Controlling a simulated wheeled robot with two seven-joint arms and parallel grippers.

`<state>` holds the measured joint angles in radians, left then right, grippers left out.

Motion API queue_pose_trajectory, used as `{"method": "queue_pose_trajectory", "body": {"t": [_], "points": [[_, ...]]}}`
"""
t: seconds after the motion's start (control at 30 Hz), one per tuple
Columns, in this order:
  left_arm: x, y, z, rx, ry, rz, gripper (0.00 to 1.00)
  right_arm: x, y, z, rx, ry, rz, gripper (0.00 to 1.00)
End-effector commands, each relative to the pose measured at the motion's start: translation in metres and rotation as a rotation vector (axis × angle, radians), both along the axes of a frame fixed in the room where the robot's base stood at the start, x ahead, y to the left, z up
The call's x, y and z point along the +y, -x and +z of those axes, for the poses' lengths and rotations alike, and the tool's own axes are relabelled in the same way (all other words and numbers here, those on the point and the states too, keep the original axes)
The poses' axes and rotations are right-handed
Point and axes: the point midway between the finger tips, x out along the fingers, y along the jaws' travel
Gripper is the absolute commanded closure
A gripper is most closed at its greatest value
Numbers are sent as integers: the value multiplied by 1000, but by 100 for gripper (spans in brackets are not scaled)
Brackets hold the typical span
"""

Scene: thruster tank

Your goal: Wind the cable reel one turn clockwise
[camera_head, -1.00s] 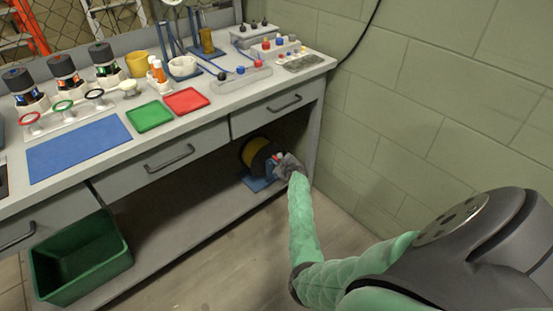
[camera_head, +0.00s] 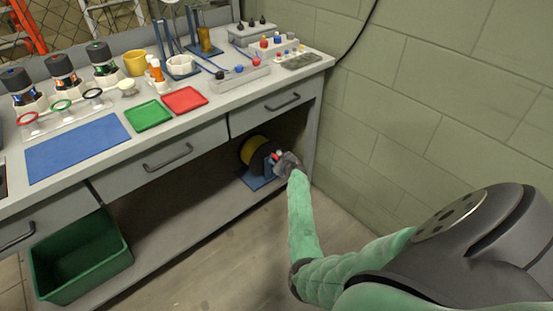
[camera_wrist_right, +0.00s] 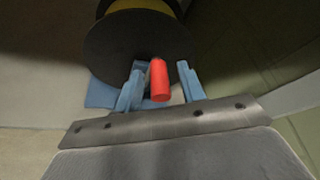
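The cable reel (camera_head: 254,152), with yellow cable and dark flanges, stands on a blue base (camera_head: 257,181) on the shelf below the workbench. In the right wrist view its black flange (camera_wrist_right: 135,45) faces me, with the red crank handle (camera_wrist_right: 159,80) sticking out toward the camera. My right gripper (camera_head: 280,160) is at the reel. In the wrist view its two blue fingers (camera_wrist_right: 160,85) stand on either side of the red handle. The left finger is close to the handle, and a gap shows on the right. My left gripper is out of view.
The bench's drawer fronts (camera_head: 206,143) hang above the reel and the bench side panel is close to the right of my gripper. A block wall (camera_head: 430,110) rises on the right. A green bin (camera_head: 80,262) sits at the lower left. The shelf between is clear.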

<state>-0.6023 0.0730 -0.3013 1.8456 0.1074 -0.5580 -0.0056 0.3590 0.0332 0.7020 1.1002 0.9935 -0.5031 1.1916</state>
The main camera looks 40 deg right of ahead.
Motion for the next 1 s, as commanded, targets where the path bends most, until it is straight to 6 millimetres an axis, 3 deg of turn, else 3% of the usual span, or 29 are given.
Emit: {"method": "queue_pose_trajectory", "body": {"t": [0.53, 1.0], "points": [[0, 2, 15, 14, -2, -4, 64, 9, 65, 21, 1, 1, 0, 60], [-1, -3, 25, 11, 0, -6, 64, 10, 73, 24, 1, 0, -1, 60]]}}
